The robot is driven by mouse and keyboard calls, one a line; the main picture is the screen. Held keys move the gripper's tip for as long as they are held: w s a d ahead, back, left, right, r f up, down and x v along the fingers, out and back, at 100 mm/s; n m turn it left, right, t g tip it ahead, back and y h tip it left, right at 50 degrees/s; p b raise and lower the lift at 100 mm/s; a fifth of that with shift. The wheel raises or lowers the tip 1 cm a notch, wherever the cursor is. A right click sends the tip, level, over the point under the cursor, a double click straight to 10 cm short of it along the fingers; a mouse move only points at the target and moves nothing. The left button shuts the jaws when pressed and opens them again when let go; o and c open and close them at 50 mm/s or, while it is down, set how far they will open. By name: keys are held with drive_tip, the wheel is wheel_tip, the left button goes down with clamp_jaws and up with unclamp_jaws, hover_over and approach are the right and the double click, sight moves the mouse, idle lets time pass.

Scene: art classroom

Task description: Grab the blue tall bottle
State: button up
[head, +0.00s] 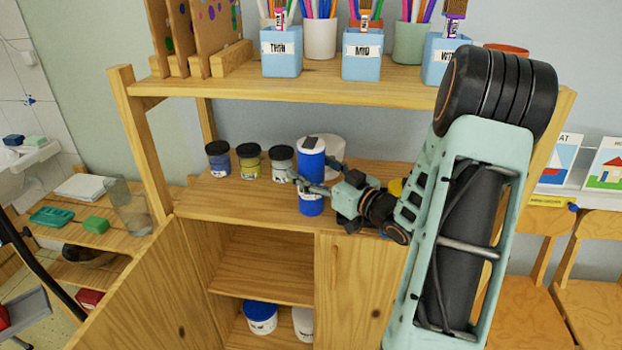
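The blue tall bottle (312,158) is upright at the middle shelf of the wooden cabinet, with a dark patch on its top and a white label low on its side. My gripper (318,177) reaches it from the right. One finger crosses in front of the bottle, and the other is at its right side, partly behind it. The fingers are around the bottle's middle, but whether they press on it cannot be told. Part of the bottle's middle is hidden by the front finger.
Three small lidded jars (249,161) stand left of the bottle, and a white round container (330,150) is close behind it. The upper shelf (210,88) holds labelled blue cups overhead. A cabinet door (140,290) hangs open at the lower left.

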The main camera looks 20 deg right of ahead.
clamp_jaws()
drive_tip(key=shift+r, duration=0.1)
idle(0.3)
